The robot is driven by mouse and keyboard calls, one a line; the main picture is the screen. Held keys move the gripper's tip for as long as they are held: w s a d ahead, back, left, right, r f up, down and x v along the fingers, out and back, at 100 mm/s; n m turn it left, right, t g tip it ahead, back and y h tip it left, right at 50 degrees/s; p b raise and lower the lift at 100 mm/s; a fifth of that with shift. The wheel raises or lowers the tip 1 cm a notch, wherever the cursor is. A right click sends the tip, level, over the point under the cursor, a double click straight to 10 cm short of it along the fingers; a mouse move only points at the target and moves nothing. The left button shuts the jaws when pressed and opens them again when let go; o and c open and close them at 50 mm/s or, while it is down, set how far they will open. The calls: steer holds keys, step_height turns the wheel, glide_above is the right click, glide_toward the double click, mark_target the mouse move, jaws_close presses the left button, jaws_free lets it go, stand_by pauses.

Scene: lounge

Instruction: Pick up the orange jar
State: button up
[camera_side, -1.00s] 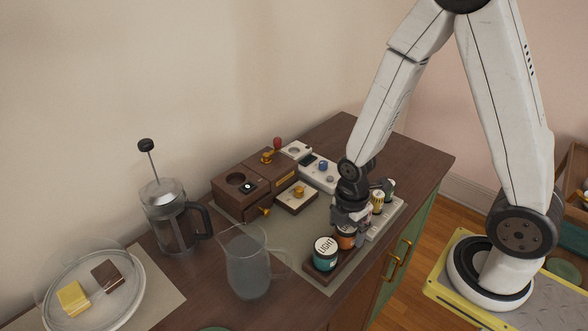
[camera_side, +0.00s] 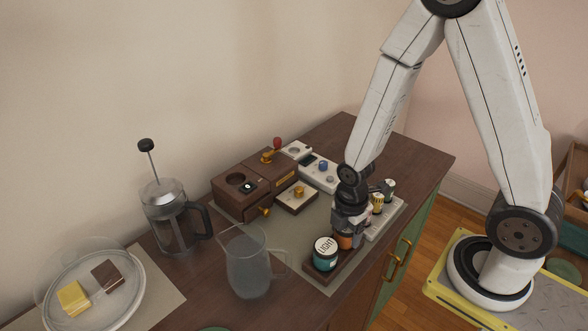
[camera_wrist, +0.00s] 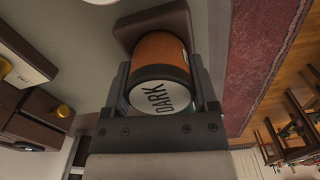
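The orange jar (camera_side: 345,241) stands at the far end of a small dark wooden tray (camera_side: 337,275), beside a teal jar (camera_side: 325,259) with a LIGHT lid. In the wrist view the orange jar (camera_wrist: 159,50) has a dark rim and a silvery lid reading DARK. My gripper (camera_side: 347,231) is directly above and around it; in the wrist view my gripper's fingers (camera_wrist: 162,75) flank the jar on both sides. They are very close to its sides; I cannot tell whether they touch it.
A clear glass pitcher (camera_side: 247,270) stands left of the tray. A pale rack with small jars (camera_side: 377,203) is just behind my gripper. A white box with a knob (camera_side: 297,197) and a brown drawer unit (camera_side: 237,190) stand toward the wall. A French press (camera_side: 172,220) is further left.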

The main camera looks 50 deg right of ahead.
steer(key=shift+c, duration=1.1)
steer(key=shift+r, duration=0.2)
steer(key=shift+r, duration=4.8)
steer(key=shift+w, duration=0.1)
steer(key=w+a+r, duration=0.2)
steer(key=w+a, duration=0.1)
steer(key=w, duration=1.2)
steer(key=w+a+r, duration=0.3)
steer(key=w, duration=1.1)
steer(key=shift+w+a, duration=0.15)
steer(key=shift+w, duration=0.25)
